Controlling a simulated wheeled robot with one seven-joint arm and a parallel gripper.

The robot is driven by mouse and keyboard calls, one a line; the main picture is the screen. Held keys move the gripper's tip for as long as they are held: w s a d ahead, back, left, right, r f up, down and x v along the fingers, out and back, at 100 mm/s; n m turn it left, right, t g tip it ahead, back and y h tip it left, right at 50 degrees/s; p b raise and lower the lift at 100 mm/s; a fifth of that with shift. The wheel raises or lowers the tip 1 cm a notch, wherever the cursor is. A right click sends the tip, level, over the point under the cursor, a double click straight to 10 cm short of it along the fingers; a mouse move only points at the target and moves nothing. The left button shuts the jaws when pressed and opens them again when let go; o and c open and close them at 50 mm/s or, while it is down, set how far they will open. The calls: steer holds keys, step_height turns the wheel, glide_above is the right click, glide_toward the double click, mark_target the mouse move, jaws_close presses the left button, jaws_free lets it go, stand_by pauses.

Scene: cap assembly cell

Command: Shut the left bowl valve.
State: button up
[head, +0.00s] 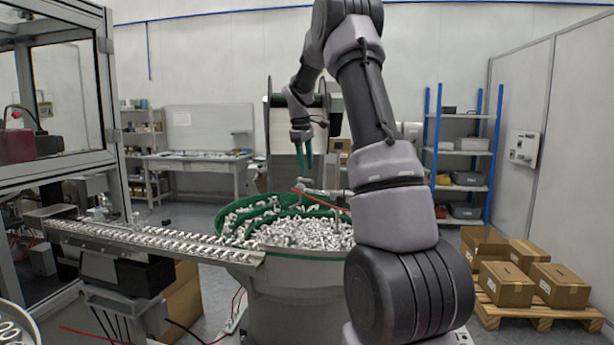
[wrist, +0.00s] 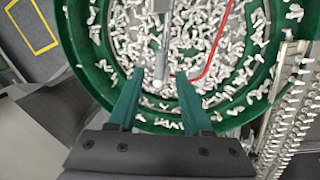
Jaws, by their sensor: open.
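The green feeder bowl (head: 256,201), full of small whitish parts, stands in the middle of the head view and fills much of the wrist view (wrist: 75,30). A metal pipe with fittings (head: 318,191) crosses over the bowl, with a thin red line (head: 335,206) beside it. In the wrist view a grey rod (wrist: 160,55) and the curved red line (wrist: 213,50) lie beyond my fingertips. I cannot clearly make out a valve handle or its position. My gripper (head: 304,160) points down above the bowl, its teal fingers apart and empty, also in the wrist view (wrist: 160,76).
A linear track (head: 150,237) full of parts runs left from the bowl towards a framed machine (head: 100,80). Cartons (head: 505,282) on a pallet stand at the right. A blue-posted shelf (head: 463,150) and a workbench (head: 197,160) are behind.

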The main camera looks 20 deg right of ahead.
steer(key=shift+w+d+f, duration=0.1)
steer(key=shift+d+f, duration=0.05)
steer(key=shift+f, duration=0.8)
steer(key=shift+w+d+f, duration=0.1)
steer(key=shift+d+f, duration=0.05)
steer(key=shift+f, duration=0.8)
jaws_close()
steer(key=shift+w+a+m+g+y, duration=0.1)
steer(key=shift+w+a+m+g, duration=0.35)
steer(key=shift+m, duration=2.55)
steer(key=shift+w+a+m+g+y, duration=0.1)
steer(key=shift+a+m+g, duration=0.65)
steer(key=shift+m, duration=2.25)
steer(key=shift+w+a+m+g+y, duration=0.2)
steer(key=shift+a+m, duration=0.7)
steer(key=shift+m, duration=2.1)
steer(key=shift+w, duration=0.1)
